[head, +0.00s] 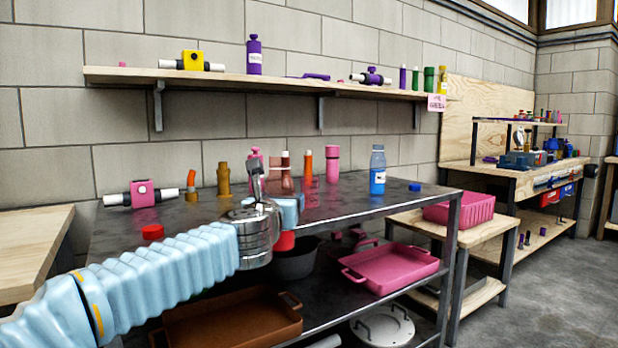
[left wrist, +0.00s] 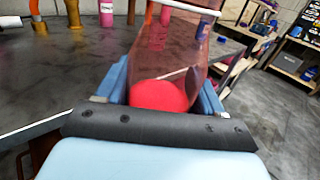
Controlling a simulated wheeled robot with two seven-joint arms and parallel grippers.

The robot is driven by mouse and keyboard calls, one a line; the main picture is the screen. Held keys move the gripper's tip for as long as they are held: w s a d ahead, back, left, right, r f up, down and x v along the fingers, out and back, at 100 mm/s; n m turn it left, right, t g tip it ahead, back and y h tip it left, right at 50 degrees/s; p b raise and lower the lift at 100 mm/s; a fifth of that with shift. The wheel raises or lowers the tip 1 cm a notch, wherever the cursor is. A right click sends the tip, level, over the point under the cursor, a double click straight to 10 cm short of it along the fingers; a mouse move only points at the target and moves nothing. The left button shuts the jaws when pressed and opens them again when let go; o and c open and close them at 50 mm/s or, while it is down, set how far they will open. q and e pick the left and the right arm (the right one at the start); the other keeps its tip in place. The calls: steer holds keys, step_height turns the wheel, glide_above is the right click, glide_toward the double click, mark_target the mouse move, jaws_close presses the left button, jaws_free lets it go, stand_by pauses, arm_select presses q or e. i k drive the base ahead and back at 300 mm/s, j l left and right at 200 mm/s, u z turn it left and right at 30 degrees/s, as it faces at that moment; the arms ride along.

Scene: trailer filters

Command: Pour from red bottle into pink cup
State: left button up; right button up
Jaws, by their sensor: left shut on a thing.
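A see-through red bottle (head: 287,178) is held in my left gripper (head: 287,207), above the front part of the dark metal table. In the left wrist view the bottle (left wrist: 172,45) stands between the two blue fingers, with bright red at its lower end. Its red lower end also shows below the gripper in the head view. A pink cup (head: 333,163) stands upright on the table, behind and right of the gripper and apart from it. My right gripper is not in view.
A blue bottle (head: 377,172) stands right of the cup, and an orange bottle (head: 308,167) stands left of it. A red cap (head: 152,231) and a blue cap (head: 415,187) lie on the table. The tabletop's right front is mostly clear. A shelf (head: 290,85) overhangs behind.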

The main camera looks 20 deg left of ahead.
mark_target(310, 184)
steer(key=i+j, duration=0.4)
steer(key=i, duration=0.2)
steer(key=i+j, duration=0.45)
steer(key=i, duration=0.15)
